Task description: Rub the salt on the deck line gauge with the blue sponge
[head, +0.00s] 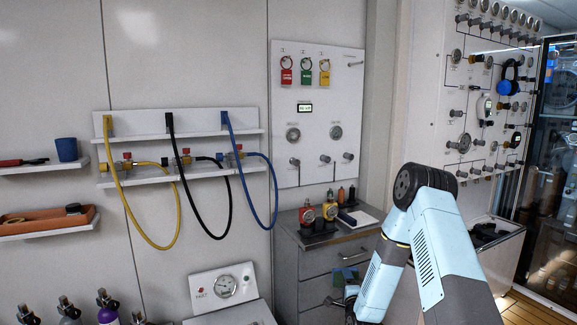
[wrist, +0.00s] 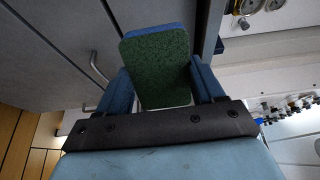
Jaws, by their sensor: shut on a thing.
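My gripper (head: 351,294) is low in front of the grey drawer cabinet, partly hidden by my arm. In the wrist view, its two blue fingers (wrist: 163,84) are shut on the blue sponge (wrist: 156,68), which has a green scouring face and a blue edge. The sponge also shows as a small blue-green patch in the head view (head: 344,276). Several gauges are in view: two on the white wall panel (head: 315,160), several on the tall right panel (head: 462,100). Which one is the deck line gauge, and any salt, I cannot tell.
Yellow, black and blue hoses (head: 231,205) hang at left. A white box with a dial (head: 225,286) stands low at centre left, near gas cylinders (head: 107,308). A glass-door cabinet (head: 553,170) is far right.

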